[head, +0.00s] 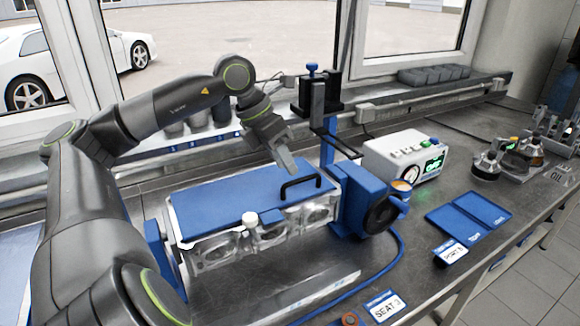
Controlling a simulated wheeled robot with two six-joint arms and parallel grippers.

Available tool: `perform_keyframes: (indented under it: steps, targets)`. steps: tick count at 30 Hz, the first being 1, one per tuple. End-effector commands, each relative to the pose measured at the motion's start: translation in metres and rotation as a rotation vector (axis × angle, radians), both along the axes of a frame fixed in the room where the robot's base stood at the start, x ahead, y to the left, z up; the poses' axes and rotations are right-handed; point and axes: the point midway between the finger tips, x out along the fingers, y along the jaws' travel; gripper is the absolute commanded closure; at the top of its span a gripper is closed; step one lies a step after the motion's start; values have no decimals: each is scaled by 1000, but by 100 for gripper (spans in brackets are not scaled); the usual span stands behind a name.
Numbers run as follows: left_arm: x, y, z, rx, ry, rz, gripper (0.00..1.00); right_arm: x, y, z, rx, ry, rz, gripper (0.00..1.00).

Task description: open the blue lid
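A black bar handle (298,188) stands up near the lid's right end. A white knob (250,219) sits at the box's front edge. My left gripper (287,168) points down just above and behind the handle and appears apart from it. Its fingers overlap in this view, so their opening does not show. My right gripper is not in view.
A blue housing with a dark round port (382,214) adjoins the box's right end. Behind it rises a blue post with a black bracket (322,105). A white gauge unit (405,156) stands to the right.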

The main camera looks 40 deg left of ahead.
Motion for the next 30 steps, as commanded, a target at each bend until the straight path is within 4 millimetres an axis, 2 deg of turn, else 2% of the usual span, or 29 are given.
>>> perform_keyframes:
  steps: [9,22,30]
  targets:
    - [9,-9,-25,-2,0,-1,67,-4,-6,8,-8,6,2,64]
    - [11,-10,-31,1,0,0,67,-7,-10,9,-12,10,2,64]
    - [11,-10,-31,1,0,0,100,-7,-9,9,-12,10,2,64]
